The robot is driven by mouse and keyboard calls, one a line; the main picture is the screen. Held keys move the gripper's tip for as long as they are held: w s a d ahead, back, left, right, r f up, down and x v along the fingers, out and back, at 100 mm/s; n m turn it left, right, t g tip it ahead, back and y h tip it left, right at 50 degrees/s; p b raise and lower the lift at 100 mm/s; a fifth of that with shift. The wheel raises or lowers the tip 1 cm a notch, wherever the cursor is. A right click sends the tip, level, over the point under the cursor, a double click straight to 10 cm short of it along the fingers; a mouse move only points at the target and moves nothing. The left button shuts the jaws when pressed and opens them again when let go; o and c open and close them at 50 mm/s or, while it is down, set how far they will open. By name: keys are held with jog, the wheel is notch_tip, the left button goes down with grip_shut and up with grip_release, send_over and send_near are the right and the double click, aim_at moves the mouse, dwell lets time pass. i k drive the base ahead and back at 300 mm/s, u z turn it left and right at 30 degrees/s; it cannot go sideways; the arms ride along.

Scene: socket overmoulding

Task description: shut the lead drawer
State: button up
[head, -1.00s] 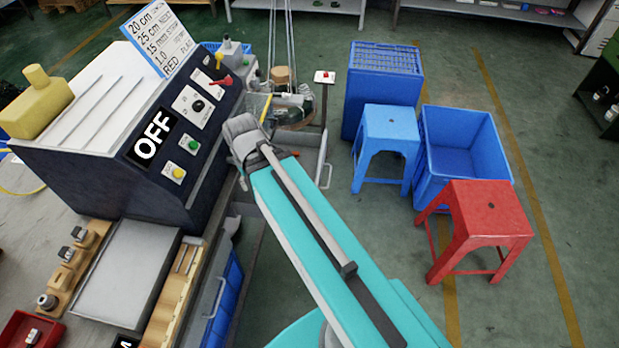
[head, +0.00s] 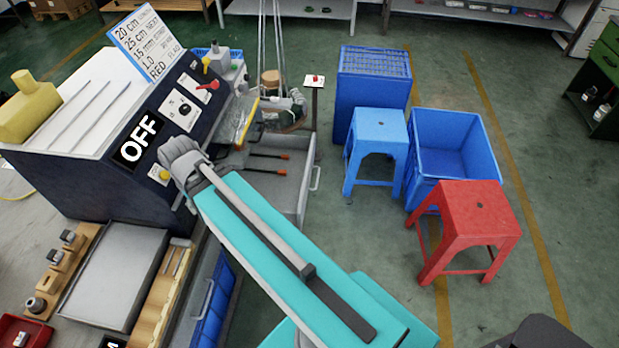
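Two drawers show at the bench. A grey drawer (head: 290,190) stands open behind my arm, with orange-handled tools (head: 268,171) in it and a bar handle (head: 315,178) on its right end. No label tells me which is the lead drawer, and no leads are visible in either. My teal arm crosses the middle, its grey joint in front of the machine. My gripper is not in view.
The machine (head: 95,185) with its OFF sign stands at left. Blue stool (head: 378,130), red stool (head: 467,215), blue crate (head: 455,150) and a tall blue crate (head: 372,85) stand to the right. Green floor is clear between drawers and stools.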

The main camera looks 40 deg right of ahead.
aim_at(288, 193)
jog(key=z, duration=0.05)
jog(key=k, duration=1.6)
jog(key=z, duration=0.75)
jog(key=i, duration=1.7)
jog(key=u, duration=0.05)
